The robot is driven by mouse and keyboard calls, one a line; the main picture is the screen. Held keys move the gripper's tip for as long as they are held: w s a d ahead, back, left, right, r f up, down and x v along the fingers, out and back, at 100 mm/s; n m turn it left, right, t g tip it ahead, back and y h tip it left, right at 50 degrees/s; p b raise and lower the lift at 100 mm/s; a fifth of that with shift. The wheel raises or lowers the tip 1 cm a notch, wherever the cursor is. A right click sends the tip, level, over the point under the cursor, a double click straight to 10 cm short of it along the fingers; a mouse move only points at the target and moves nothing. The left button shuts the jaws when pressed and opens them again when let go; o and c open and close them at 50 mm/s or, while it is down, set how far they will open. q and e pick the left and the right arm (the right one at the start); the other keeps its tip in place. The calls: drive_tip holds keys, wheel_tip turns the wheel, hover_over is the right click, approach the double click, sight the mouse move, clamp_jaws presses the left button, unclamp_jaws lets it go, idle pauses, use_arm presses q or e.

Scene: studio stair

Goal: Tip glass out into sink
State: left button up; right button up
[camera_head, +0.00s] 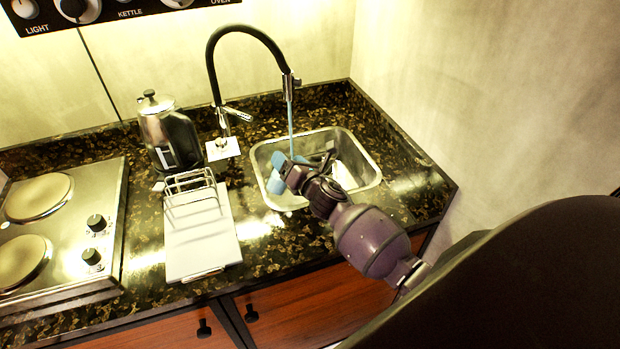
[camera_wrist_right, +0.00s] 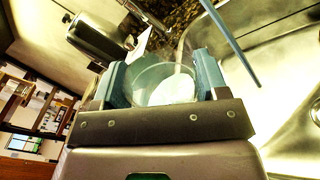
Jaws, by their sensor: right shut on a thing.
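My right gripper (camera_head: 279,172) reaches over the metal sink (camera_head: 352,152) from the right. In the wrist view its two blue fingers (camera_wrist_right: 164,78) are closed on the sides of a clear glass (camera_wrist_right: 165,85). The wrist is turned, with the room tilted in that view. The glass is hard to make out in the head view, so its exact tilt and contents cannot be told. A thin blue stream of water (camera_head: 290,125) falls from the black tap (camera_head: 245,32) into the sink; in the wrist view it passes to the right of the glass. My left gripper is not in view.
A metal kettle (camera_head: 168,135) stands left of the tap. A white board with a wire rack (camera_head: 200,240) lies left of the sink, beside a hob (camera_head: 70,230). Dark speckled counter (camera_head: 280,255) is free in front of the sink. A wall bounds the right.

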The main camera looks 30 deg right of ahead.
drive_tip(key=shift+d+f+m, duration=0.15)
drive_tip(key=shift+d+m, duration=0.25)
drive_tip(key=shift+d+r+m+p, duration=0.25)
drive_tip(key=shift+d+m+p, duration=0.1)
drive_tip(key=shift+m, duration=0.45)
idle(0.4)
drive_tip(key=shift+d+f+m, duration=0.15)
drive_tip(key=shift+f+m, duration=0.4)
drive_tip(key=shift+m, duration=0.35)
drive_tip(key=shift+d+r+m, duration=0.2)
drive_tip(key=shift+m, duration=0.7)
idle(0.8)
drive_tip(key=shift+d+f+m, duration=0.2)
drive_tip(key=shift+f+m, duration=0.45)
drive_tip(key=shift+m, duration=0.15)
idle(0.9)
drive_tip(key=shift+d+r+m, duration=0.15)
drive_tip(key=shift+d+m, duration=0.65)
drive_tip(key=shift+m, duration=0.1)
idle(0.7)
drive_tip(key=shift+d+f, duration=0.1)
drive_tip(key=shift+f, duration=0.1)
